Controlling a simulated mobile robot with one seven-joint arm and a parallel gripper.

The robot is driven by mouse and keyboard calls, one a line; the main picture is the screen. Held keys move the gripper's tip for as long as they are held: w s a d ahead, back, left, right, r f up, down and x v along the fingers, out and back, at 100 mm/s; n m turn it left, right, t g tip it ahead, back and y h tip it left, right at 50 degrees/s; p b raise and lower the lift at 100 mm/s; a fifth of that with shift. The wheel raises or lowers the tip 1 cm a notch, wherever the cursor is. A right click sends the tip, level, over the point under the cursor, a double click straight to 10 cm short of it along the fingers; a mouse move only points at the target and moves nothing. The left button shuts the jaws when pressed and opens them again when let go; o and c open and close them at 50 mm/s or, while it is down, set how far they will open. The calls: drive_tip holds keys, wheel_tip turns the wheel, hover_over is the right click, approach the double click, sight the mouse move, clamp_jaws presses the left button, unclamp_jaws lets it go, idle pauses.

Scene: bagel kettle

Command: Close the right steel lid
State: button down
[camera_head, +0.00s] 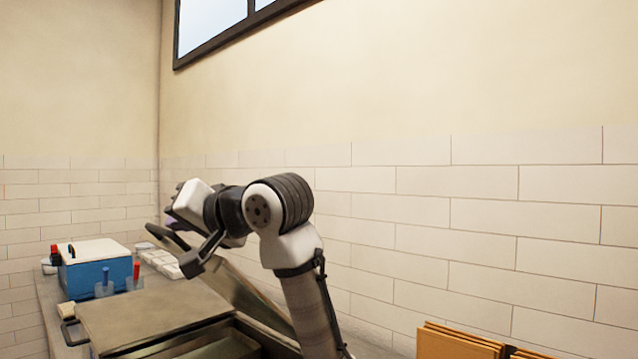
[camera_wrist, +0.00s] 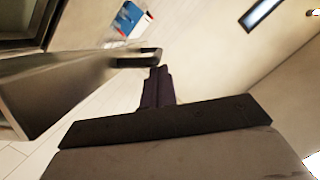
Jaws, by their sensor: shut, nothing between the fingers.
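The right steel lid (camera_head: 240,290) stands raised and tilted, partly behind my arm in the head view. Its underside or face fills the left of the wrist view (camera_wrist: 70,85), with a dark handle (camera_wrist: 140,57) at its edge. The left lid (camera_head: 140,305) lies flat over its side of the steel kettle. My gripper (camera_head: 192,268) is shut and empty, close beside the raised lid. In the wrist view its fingertips (camera_wrist: 158,70) are right by the handle; I cannot tell whether they touch it.
A blue and white box (camera_head: 95,268) stands on the counter beyond the kettle, near clear containers with red and blue handles (camera_head: 133,275). White items (camera_head: 160,262) lie along the tiled wall. Wooden boards (camera_head: 455,343) stand at lower right. The space above the left lid is free.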

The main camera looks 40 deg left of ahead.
drive_tip(key=s+f+n+b, duration=0.1)
drive_tip(key=s+f+b, duration=0.1)
drive_tip(key=s+f, duration=0.2)
drive_tip(key=shift+s+a+f+n+t, duration=0.3)
drive_tip(key=shift+s+a+f+t, duration=0.1)
drive_tip(key=shift+f, duration=0.15)
